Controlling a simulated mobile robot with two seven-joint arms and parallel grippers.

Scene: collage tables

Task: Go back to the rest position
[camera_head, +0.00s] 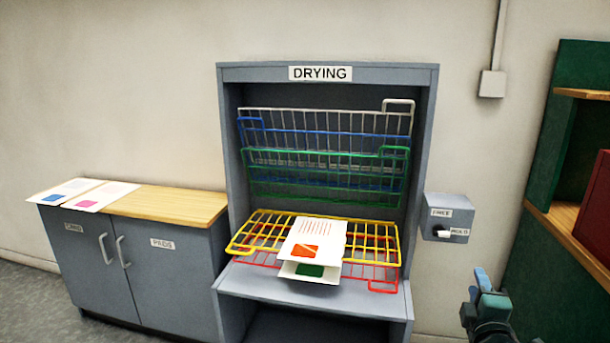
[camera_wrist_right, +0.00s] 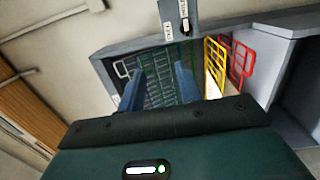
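My right gripper (camera_head: 482,293) shows at the lower right of the head view, to the right of the drying cabinet and below the switch box. In the right wrist view its two blue fingers (camera_wrist_right: 158,80) stand apart with nothing between them, so it is open and empty. The drying cabinet (camera_head: 228,180) shows behind the fingers there. My left gripper is in neither view.
The yellow rack (camera_head: 252,232) and red rack (camera_head: 386,283) are lowered, with printed sheets (camera_head: 317,235) on them. Green (camera_head: 395,153), blue and white racks are tilted up behind. The switch box (camera_head: 447,212) is on the wall. A cupboard (camera_head: 170,200) stands left; green shelving (camera_head: 540,240) right.

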